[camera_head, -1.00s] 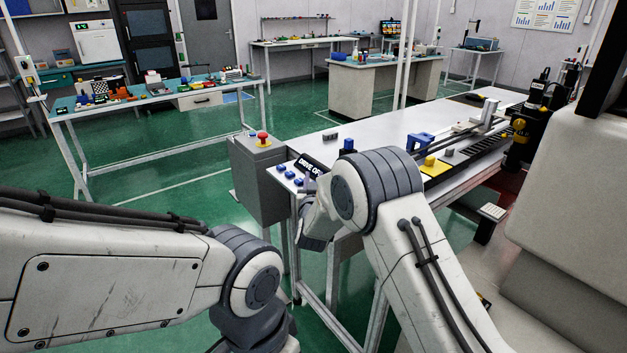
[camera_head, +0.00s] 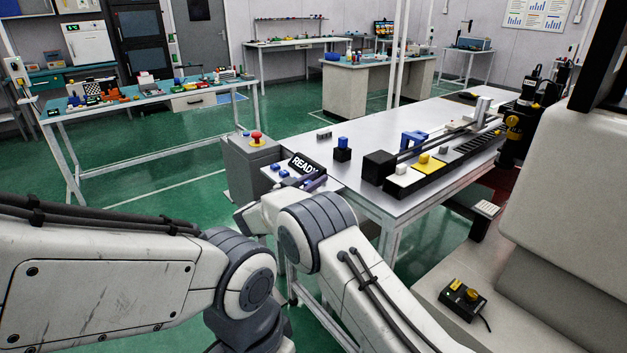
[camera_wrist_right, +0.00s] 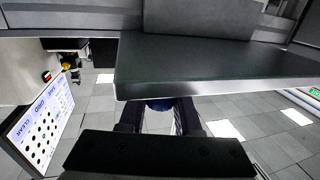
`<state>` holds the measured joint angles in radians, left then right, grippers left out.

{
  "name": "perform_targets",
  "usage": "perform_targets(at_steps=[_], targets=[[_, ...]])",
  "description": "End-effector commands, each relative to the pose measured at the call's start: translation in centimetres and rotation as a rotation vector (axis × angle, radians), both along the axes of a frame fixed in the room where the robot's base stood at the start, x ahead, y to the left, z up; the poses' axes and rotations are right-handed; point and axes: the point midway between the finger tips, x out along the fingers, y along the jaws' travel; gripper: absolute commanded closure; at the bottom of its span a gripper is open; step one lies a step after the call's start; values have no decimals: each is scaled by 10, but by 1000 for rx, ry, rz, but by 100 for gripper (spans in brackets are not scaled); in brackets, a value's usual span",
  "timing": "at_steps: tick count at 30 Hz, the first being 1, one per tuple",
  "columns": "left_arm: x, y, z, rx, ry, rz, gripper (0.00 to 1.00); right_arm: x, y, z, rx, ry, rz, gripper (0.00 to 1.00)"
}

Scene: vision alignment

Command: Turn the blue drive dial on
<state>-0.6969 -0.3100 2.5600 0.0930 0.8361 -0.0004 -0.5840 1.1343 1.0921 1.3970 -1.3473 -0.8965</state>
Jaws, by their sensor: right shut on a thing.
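The blue drive dial (camera_wrist_right: 158,104) shows as a small blue piece between the fingers of my right gripper (camera_wrist_right: 158,118) in the wrist view. My right gripper is shut on it, and a dark plate hides most of the dial. In the head view the right gripper (camera_head: 313,183) is at the small control panel on the table's near left corner, partly hidden by my arm. Blue knobs (camera_head: 276,168) sit left of the display. My left gripper is out of view; only its arm shows.
A grey box with a red button (camera_head: 257,137) stands left of the panel. On the white table (camera_head: 365,125) are a black block with a blue top (camera_head: 343,150) and a long black rail (camera_head: 425,170). A control pendant (camera_head: 462,299) lies at lower right.

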Motion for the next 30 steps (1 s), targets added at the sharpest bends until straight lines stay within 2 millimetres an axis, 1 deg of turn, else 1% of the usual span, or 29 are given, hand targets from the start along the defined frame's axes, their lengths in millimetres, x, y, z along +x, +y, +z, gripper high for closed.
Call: perform_targets(at_steps=[6, 19, 20, 21, 22, 30], targets=[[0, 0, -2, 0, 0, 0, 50, -1, -2, 0, -1, -2, -50, 100], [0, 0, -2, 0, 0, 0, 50, -1, -2, 1, -1, -3, -59, 100], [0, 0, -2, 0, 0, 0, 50, -1, -2, 1, -1, -3, -59, 61], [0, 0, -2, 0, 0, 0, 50, -1, -2, 1, -1, -3, -59, 45], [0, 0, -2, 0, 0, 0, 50, -1, -2, 1, -1, -3, -59, 39], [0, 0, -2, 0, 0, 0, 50, -1, -2, 1, -1, -2, -57, 39]])
